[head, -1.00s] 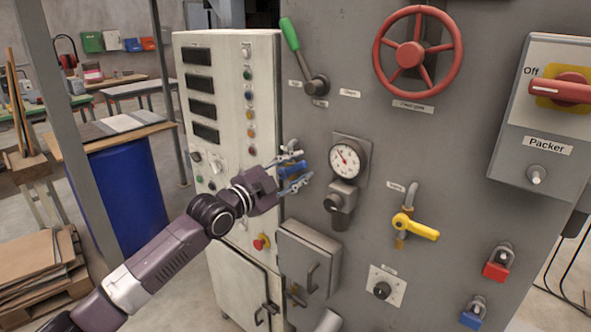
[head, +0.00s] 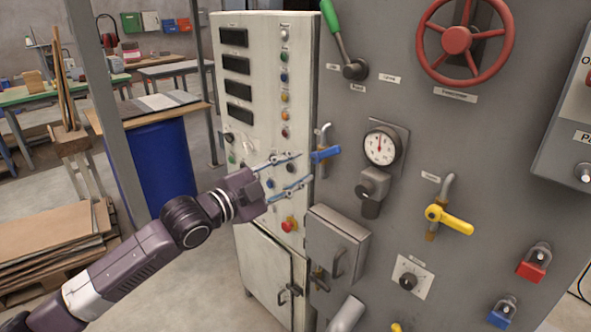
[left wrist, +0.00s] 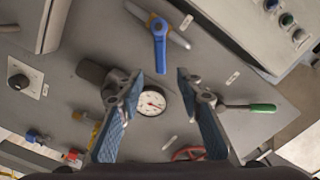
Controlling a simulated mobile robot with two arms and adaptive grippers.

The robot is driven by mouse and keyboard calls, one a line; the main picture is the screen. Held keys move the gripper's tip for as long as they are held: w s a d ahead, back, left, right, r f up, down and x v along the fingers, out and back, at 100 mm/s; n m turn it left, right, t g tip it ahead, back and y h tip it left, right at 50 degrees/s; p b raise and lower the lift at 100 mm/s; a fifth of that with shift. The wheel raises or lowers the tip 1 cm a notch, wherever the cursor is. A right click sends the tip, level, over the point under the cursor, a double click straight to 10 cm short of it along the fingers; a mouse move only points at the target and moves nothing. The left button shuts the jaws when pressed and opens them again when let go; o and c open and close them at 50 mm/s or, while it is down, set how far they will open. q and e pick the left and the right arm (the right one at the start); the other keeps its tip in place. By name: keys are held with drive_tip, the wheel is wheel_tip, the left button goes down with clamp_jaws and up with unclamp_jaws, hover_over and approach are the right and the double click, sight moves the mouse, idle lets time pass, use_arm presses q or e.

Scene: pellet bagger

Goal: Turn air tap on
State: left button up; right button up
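A tap with a blue handle (head: 325,154) sits on a short metal pipe at the left edge of the grey panel in the head view. Its handle lies crosswise to the pipe and points right, towards the gauge. It also shows at the top middle of the left wrist view (left wrist: 160,52). My left gripper (head: 304,168) is open and empty, just left of and below the tap, with a gap to the handle. In the left wrist view its two fingers (left wrist: 160,82) are spread below the handle's end. My right gripper is not in view. The tap's label is not readable.
A round gauge (head: 380,147) is right of the blue tap. A yellow-handled tap (head: 449,219), red handwheel (head: 457,40) and green-handled lever (head: 334,18) are on the same panel. A grey box (head: 336,250) juts out below. A white button cabinet (head: 262,75) stands behind the gripper.

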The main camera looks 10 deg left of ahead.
sight(326, 154)
use_arm(q)
drive_tip(key=shift+f, duration=0.3)
drive_tip(key=c, duration=0.5)
drive_tip(key=f+m, duration=0.1)
drive_tip(key=m, duration=0.1)
drive_tip(key=f+m+y+b, duration=0.1)
drive_tip(key=f+m, duration=0.1)
drive_tip(key=d+f+m+t+b, duration=0.1)
drive_tip(key=f, duration=0.1)
drive_tip(key=shift+m+y, duration=0.3)
drive_tip(key=shift+m, duration=0.1)
clamp_jaws()
drive_tip(key=s+d+f+m+t+b, duration=0.2)
drive_tip(key=s+d+m, duration=0.1)
drive_tip(key=m, duration=0.8)
drive_tip(key=w+d+r+p, duration=0.2)
drive_tip(key=w+r+p, duration=0.2)
drive_tip(key=w, duration=0.5)
drive_tip(key=shift+w+d+r+n, duration=0.3)
drive_tip(key=shift+w+d+r, duration=0.05)
drive_tip(key=shift+w+r, duration=0.1)
